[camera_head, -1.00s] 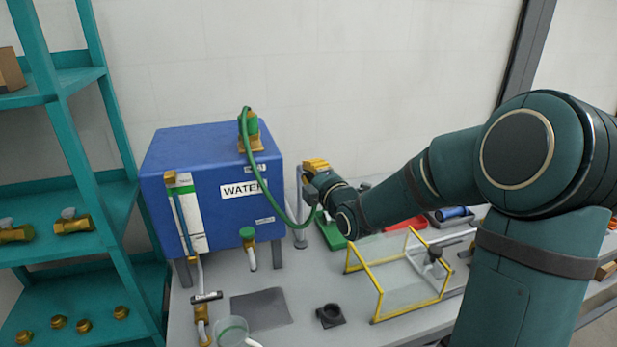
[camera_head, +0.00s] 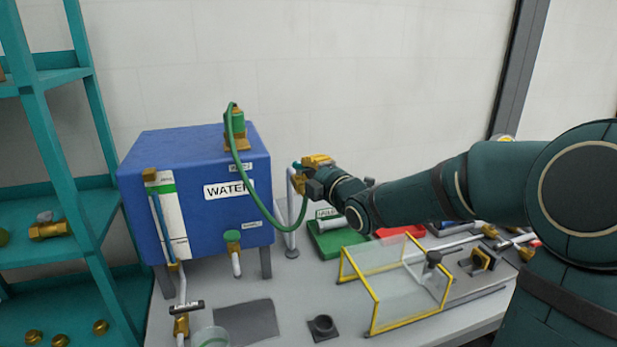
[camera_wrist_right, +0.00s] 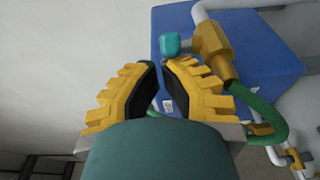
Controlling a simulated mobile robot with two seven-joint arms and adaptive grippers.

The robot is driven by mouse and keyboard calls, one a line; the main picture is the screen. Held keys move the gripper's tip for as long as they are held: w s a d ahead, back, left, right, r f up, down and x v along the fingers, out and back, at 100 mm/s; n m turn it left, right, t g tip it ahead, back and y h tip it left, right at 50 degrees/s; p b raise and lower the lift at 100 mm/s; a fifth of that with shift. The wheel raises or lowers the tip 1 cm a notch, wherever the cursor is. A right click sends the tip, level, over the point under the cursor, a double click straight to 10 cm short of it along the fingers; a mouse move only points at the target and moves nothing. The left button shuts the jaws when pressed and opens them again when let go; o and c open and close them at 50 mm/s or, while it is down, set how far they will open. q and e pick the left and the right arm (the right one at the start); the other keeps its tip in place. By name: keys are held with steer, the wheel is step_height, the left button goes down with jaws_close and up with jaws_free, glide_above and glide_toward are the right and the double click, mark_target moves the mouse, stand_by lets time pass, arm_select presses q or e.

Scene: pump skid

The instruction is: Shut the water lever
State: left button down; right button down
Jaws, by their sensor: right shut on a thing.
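The blue tank marked WATER (camera_head: 207,205) stands on the table, left of centre. Beside its right side is a grey pipe (camera_head: 291,215) with a brass valve, seen large in the wrist view (camera_wrist_right: 217,52). The teal lever (camera_wrist_right: 172,44) of this valve shows just past my fingertips; a bit of it shows in the head view (camera_head: 297,166). My right gripper (camera_head: 318,161) has yellow ribbed fingers with dark pads. They are nearly together in the wrist view (camera_wrist_right: 160,70), shut on the lever, with their grip partly hidden. My left gripper is out of view.
A green hose (camera_head: 262,190) loops from the tank's top toward the pipe. A clear yellow-edged guard (camera_head: 400,285) and green tray (camera_head: 338,238) lie below my right arm. A DRAIN valve (camera_head: 183,308) is at front left. A teal shelf (camera_head: 62,180) stands left.

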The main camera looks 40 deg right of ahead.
steer(key=d+n+y, duration=0.1)
steer(key=y, duration=0.1)
steer(key=d+n+y+b, duration=0.1)
steer(key=shift+w+y, duration=0.1)
steer(key=shift+y, duration=0.3)
steer(key=n+y, duration=0.1)
steer(key=y, duration=0.1)
steer(key=n+g+y, duration=0.1)
steer(key=n+y, duration=0.1)
steer(key=shift+w+d, duration=0.15)
steer(key=shift+d, duration=0.25)
steer(key=shift+d+p, duration=0.1)
steer(key=shift+p, duration=0.2)
steer(key=shift+w, duration=0.1)
